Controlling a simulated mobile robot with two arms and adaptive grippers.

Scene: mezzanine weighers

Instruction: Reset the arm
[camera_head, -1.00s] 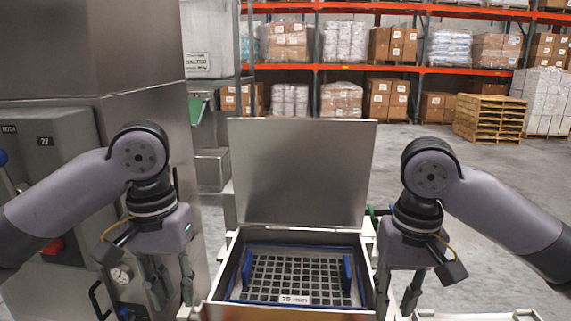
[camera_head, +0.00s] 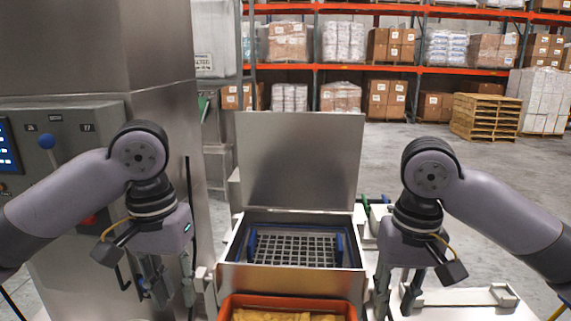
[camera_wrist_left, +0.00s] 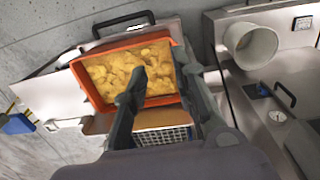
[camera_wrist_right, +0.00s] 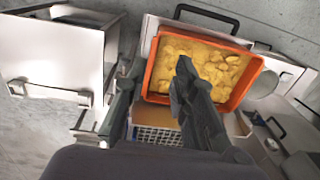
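My left gripper (camera_head: 169,288) hangs fingers down at the left of the open steel box. Its two fingers stand apart with nothing between them. My right gripper (camera_head: 394,298) hangs fingers down at the right of the box, also open and empty. Both arms are bent at about the same height, and neither gripper touches anything that I can see. In the left wrist view the open fingers (camera_wrist_left: 165,100) show over an orange bin (camera_wrist_left: 95,97). In the right wrist view the fingers (camera_wrist_right: 155,100) are apart too, with the bin (camera_wrist_right: 153,75) beyond them.
The steel box (camera_head: 290,278) has a raised lid (camera_head: 300,160) and a grid (camera_head: 295,249) inside. The orange bin (camera_head: 290,300), holding yellow pieces, is in front of it. A control panel (camera_head: 70,145) stands at left. A pallet stack (camera_head: 485,117) stands beyond open floor at right.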

